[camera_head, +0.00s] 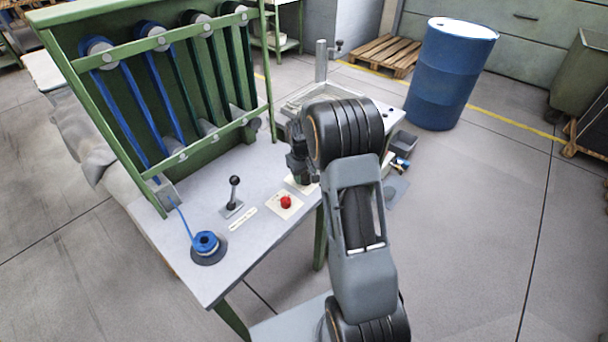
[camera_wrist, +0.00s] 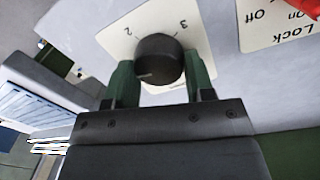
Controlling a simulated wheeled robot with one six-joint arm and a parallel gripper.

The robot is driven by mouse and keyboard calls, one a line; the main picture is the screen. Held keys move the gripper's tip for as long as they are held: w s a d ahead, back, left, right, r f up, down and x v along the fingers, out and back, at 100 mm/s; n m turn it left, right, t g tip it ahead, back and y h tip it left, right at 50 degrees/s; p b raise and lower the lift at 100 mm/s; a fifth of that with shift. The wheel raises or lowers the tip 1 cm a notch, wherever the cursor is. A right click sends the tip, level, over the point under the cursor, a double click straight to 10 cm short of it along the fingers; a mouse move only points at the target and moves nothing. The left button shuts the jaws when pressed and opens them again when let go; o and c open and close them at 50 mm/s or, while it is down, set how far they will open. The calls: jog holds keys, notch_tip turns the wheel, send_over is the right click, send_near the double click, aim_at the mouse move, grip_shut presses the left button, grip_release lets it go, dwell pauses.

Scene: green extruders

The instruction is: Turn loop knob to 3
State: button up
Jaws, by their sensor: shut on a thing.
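The loop knob (camera_wrist: 158,60) is a round black knob on a white plate (camera_wrist: 110,36) marked 2 and 3, in the wrist view. With the numbers upside down there, the 3 is at the upper right and the 2 at the upper left. My gripper (camera_wrist: 158,66) has one green finger on each side of the knob and is shut on it. A small pale mark shows on the knob's lower left edge; I cannot tell which number the knob is set to. In the head view my wrist hides the knob, and part of its plate (camera_head: 303,187) shows below.
A red button (camera_head: 286,202) on a white plate and a black lever (camera_head: 234,190) stand nearby on the grey table (camera_head: 215,275). A blue spool (camera_head: 206,243) lies at the table's front. The green rack (camera_head: 130,110) rises behind; a blue barrel (camera_head: 450,75) stands beyond.

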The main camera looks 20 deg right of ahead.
jog(key=m, duration=0.3)
jog(key=shift+d+m, duration=0.1)
jog(key=shift+m, duration=0.3)
jog(key=m, duration=0.3)
jog(key=shift+m, duration=0.3)
jog(key=m, duration=0.3)
jog(key=shift+d+m+g, duration=0.1)
jog(key=shift+m+g, duration=0.2)
jog(key=m, duration=0.3)
jog(key=shift+m+y, duration=0.3)
jog(key=m, duration=0.3)
jog(key=shift+s+d+m, duration=0.1)
jog(key=shift+m, duration=0.2)
jog(key=m, duration=0.3)
jog(key=shift+s+m, duration=0.1)
jog(key=shift+m, duration=0.2)
jog(key=m, duration=0.6)
jog(key=shift+s+y, duration=0.1)
jog(key=shift+y, duration=0.3)
jog(key=shift+m, duration=0.5)
